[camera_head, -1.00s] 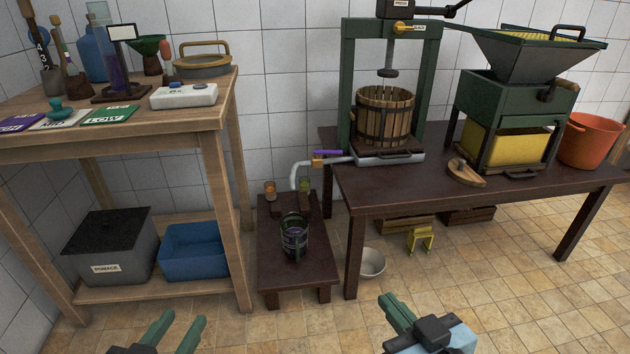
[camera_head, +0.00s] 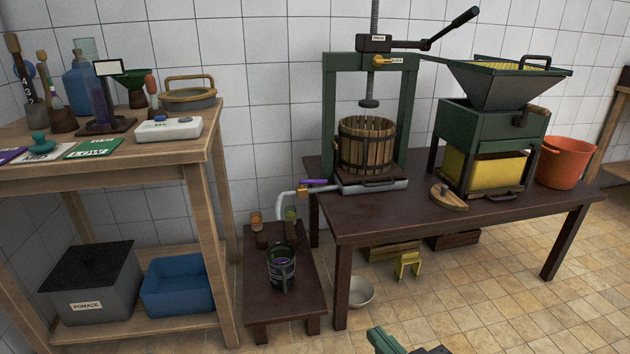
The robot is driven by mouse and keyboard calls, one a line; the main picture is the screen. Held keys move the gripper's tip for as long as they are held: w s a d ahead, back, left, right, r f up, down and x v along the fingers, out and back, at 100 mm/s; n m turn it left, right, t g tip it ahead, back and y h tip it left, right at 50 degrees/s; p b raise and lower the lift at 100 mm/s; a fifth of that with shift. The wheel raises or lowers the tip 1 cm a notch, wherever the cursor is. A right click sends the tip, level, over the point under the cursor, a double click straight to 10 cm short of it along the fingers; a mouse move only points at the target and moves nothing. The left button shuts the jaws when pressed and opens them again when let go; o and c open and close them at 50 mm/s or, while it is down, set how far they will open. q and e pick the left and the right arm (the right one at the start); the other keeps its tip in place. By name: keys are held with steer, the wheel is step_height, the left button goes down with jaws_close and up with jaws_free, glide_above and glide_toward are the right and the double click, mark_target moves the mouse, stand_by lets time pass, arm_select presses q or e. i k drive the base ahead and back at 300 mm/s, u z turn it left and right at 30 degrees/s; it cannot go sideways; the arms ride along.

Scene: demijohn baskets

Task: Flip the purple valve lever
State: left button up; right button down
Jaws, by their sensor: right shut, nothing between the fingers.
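The purple valve lever (camera_head: 312,181) is a small bar lying roughly level on top of a brass-coloured valve (camera_head: 303,193). The valve sits at the left end of the grey press tray (camera_head: 375,187), where a pale spout pipe (camera_head: 281,204) bends down toward the low bench. My right gripper (camera_head: 382,341) shows only in part at the bottom edge, with green fingers shut and empty. It is low in the picture and well apart from the lever. My left gripper is out of view.
A dark table (camera_head: 420,215) carries the press with its wooden basket (camera_head: 366,146) and the green crusher (camera_head: 490,130). A low bench (camera_head: 262,310) holds a glass jar (camera_head: 281,268). A wooden shelf (camera_head: 212,180) stands at left.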

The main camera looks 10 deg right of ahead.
mark_target(302, 183)
steer(key=k, duration=0.6)
steer(key=z, duration=0.55)
steer(key=i, duration=2)
steer(key=u, duration=1.05)
steer(key=i, duration=0.7)
steer(key=u, duration=0.05)
